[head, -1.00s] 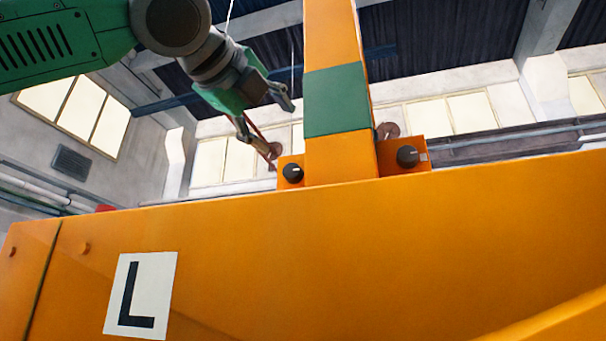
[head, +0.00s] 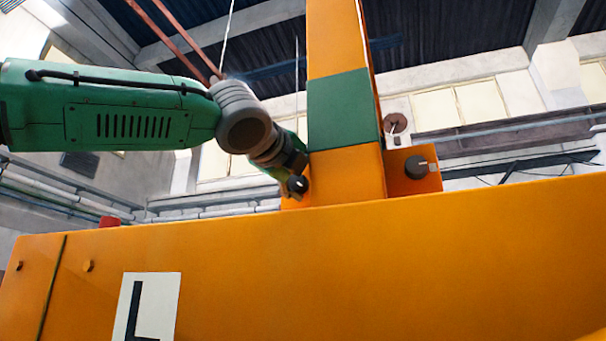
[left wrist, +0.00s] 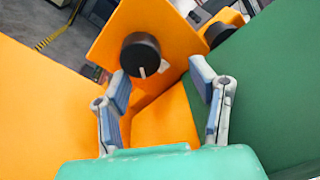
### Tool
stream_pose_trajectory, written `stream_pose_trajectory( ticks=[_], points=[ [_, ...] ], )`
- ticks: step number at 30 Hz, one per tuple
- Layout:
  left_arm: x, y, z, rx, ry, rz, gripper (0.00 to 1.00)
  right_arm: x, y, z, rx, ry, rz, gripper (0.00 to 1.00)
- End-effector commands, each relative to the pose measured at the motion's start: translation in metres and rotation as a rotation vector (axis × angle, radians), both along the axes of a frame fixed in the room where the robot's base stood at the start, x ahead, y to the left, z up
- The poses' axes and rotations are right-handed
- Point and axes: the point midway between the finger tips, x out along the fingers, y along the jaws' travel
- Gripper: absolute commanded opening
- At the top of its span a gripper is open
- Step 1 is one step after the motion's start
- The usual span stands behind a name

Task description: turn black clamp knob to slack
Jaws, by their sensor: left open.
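Two round black knobs with white marks sit on orange brackets either side of an orange post. The left black knob (head: 297,184) is beside my left gripper (head: 291,174), whose fingers are hard to make out in the head view. The right black knob (head: 416,166) stands clear. In the left wrist view, my left gripper (left wrist: 160,75) is open and empty. A black knob (left wrist: 140,54) lies just beyond its fingertips, closer to the left finger, with its white mark pointing down. A second black knob (left wrist: 218,33) shows partly behind, at the upper right. My right gripper is out of view.
The orange post (head: 345,175) with a green band (head: 342,108) stands close to the right of my left gripper. A broad orange beam (head: 350,260) with an L label (head: 150,300) fills the lower head view.

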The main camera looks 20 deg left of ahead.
Motion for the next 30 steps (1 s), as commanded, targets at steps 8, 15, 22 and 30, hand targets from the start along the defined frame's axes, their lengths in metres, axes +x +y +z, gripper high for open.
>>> stream_pose_trajectory(
  ticks=[8, 15, 22, 30],
  points=[
    [-0.0016, 0.0062, -0.0015, -0.001, -0.002, -0.011, 0.05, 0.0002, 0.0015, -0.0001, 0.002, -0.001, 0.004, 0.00],
    [-0.0031, 0.0045, -0.0008, 0.000, 0.000, -0.005, 0.05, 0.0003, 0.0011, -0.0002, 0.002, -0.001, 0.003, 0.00],
    [-0.0038, 0.0046, -0.0008, -0.002, -0.001, -0.008, 0.05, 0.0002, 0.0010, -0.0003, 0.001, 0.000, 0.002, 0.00],
    [-0.0044, 0.0036, -0.0006, -0.001, -0.001, -0.008, 0.05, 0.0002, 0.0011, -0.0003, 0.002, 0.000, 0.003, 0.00]
  ],
)
